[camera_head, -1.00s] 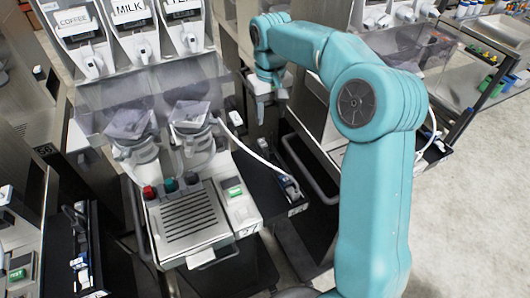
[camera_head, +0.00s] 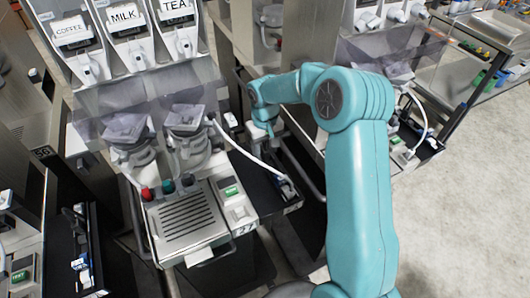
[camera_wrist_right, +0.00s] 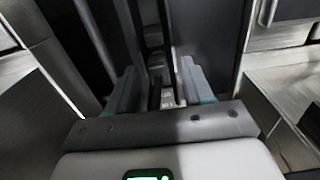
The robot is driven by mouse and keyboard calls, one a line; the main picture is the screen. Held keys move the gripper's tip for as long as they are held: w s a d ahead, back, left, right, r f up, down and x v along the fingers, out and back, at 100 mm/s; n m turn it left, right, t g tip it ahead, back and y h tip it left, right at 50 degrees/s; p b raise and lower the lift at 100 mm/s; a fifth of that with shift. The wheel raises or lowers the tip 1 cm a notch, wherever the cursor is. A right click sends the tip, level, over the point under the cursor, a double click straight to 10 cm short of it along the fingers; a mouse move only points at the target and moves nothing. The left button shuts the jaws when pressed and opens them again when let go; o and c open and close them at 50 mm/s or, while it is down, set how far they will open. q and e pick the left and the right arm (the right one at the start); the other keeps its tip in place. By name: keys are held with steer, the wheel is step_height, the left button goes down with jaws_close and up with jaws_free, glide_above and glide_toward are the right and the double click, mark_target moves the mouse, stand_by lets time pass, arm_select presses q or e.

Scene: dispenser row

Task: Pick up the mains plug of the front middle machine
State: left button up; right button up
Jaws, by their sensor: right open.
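The middle machine (camera_head: 190,215) has COFFEE, MILK and TEA labels on its hoppers. A white cable (camera_head: 245,153) runs from its right side down to a dark side tray (camera_head: 262,190). The cable ends at a small white and dark plug (camera_head: 286,188) lying at the tray's right end. My right gripper (camera_head: 271,133) hangs above and behind the plug, apart from it. In the right wrist view the jaws (camera_wrist_right: 162,88) are open, with a dark strip and small pale marked blocks (camera_wrist_right: 167,98) visible between them; I cannot tell whether the plug is there. My left gripper is not in view.
Dark rails (camera_head: 305,165) stand right of the tray. Another machine (camera_head: 385,75) with its own white cable and plug (camera_head: 408,155) stands at the right behind my arm. Another side tray (camera_head: 82,250) is at the lower left. Open floor (camera_head: 480,200) lies at the right.

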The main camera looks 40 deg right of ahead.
mark_target(265, 149)
steer(key=shift+s, duration=0.1)
steer(key=shift+c, duration=1.2)
jaws_close()
steer(key=shift+d+r, duration=0.1)
steer(key=shift+r, duration=0.4)
step_height(265, 149, up, 19)
steer(key=shift+b, duration=0.4)
steer(key=shift+r+p, duration=1.1)
steer(key=shift+p, duration=0.1)
